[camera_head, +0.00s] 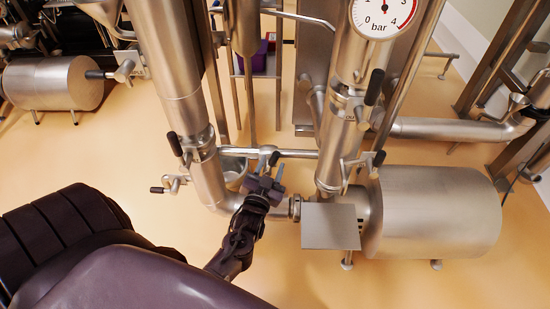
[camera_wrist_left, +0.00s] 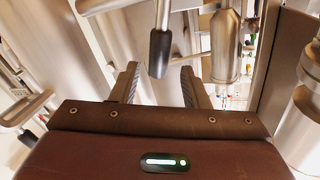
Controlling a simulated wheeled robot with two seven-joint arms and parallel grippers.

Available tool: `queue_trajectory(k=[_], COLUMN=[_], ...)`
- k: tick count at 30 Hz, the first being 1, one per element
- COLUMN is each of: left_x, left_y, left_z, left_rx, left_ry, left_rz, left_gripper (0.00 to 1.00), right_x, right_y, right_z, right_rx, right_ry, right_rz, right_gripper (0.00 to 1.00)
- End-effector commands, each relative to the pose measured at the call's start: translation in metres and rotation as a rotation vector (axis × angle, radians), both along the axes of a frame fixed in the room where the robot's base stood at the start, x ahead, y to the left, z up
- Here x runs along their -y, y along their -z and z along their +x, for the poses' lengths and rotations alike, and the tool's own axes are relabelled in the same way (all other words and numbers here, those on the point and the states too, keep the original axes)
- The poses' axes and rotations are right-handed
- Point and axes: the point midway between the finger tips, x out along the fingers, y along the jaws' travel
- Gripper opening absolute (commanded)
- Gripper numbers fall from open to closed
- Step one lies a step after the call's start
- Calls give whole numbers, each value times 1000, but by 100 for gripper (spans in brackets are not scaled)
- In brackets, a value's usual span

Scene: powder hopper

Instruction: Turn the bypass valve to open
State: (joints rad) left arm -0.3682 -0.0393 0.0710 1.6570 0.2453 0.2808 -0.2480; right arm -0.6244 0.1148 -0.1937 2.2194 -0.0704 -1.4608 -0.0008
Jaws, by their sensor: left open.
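The bypass valve seems to be the one on the thin horizontal cross pipe (camera_head: 300,153) between two upright steel pipes. A small dark handle (camera_head: 273,158) shows there, partly behind my gripper. My left gripper (camera_head: 267,167) reaches up to this pipe with its fingers apart. In the left wrist view, a black handle grip (camera_wrist_left: 159,54) on a metal rod hangs between and just beyond the two open fingertips (camera_wrist_left: 160,72). A gap shows on both sides of it, so the fingers do not close on it. My right gripper is not in view.
Similar black-handled valves sit on the left pipe (camera_head: 175,143) and right pipe (camera_head: 375,87). A pressure gauge (camera_head: 384,14) is at the top. A flat grey plate (camera_head: 330,227) and a steel cylinder (camera_head: 435,212) stand right of my gripper. Open floor (camera_head: 80,150) lies left.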

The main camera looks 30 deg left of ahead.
Motion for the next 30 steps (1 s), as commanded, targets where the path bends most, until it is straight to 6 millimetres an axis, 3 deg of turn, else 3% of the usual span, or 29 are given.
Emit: queue_trajectory(k=[7,19,28,30], left_x=[-11,-13,-13,-13], left_y=[1,1,1,1], left_z=[34,41,41,41], left_rx=[1,-2,-2,-2], left_ry=[1,1,1,1], left_rz=[0,-2,-2,-2], left_gripper=[41,40,1,0], right_x=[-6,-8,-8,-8], right_y=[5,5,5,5], right_z=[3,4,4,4], right_rx=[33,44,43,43], right_ry=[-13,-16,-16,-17], right_rz=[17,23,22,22], right_gripper=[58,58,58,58])
